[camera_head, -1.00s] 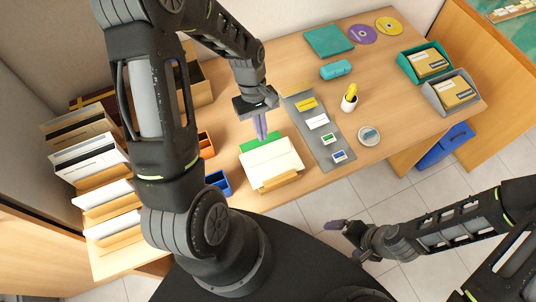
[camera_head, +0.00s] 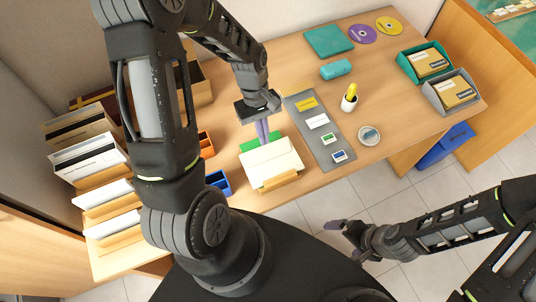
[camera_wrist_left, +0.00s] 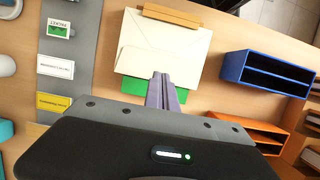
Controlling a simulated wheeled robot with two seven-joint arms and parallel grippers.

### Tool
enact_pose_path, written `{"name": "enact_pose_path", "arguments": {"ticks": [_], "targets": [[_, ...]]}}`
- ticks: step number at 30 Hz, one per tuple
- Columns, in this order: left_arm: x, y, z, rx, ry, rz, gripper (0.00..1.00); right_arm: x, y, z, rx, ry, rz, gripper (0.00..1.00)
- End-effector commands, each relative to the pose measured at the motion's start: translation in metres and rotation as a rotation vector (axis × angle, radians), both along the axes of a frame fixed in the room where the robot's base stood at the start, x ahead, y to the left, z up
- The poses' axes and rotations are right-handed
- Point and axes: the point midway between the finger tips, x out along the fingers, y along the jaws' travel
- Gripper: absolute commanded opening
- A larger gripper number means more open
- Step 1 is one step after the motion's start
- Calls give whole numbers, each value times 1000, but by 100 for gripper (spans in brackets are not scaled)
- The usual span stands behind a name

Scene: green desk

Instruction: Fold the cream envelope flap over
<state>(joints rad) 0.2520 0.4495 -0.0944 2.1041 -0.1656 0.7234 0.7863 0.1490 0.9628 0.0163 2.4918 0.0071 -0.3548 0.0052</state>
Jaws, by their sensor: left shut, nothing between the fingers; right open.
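The cream envelope (camera_head: 272,159) lies on the desk in the head view, on top of a green sheet (camera_head: 248,145) and against a wooden block (camera_head: 279,181) at its near edge. In the left wrist view the envelope (camera_wrist_left: 180,45) shows a crease running down from the block to a blunt point. My left gripper (camera_head: 263,141) is shut and empty, its fingers pointing down at the envelope's far edge; in the left wrist view its tips (camera_wrist_left: 161,76) overlap that edge. Contact cannot be told. My right gripper (camera_head: 341,226) is open, off the desk's front edge.
A grey strip (camera_head: 322,135) with several small cards lies to the right. Blue (camera_head: 218,181) and orange (camera_head: 206,144) trays stand to the left.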

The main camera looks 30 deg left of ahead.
Motion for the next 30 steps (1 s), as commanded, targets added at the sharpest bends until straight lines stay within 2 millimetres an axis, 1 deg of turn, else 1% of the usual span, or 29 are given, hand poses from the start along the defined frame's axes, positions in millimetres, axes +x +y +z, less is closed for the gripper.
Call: {"name": "enact_pose_path", "arguments": {"ticks": [13, 23, 30], "targets": [[-6, -8, -5, 0, 1, 0, 0, 0, 0, -4, 0, 0, 0, 100], [-6, -8, -5, 0, 0, 0, 0, 0, 0, -4, 0, 0, 0, 100], [-9, -13, -11, 0, 0, -1, 0, 0, 0, -8, 0, 0, 0, 100]]}}
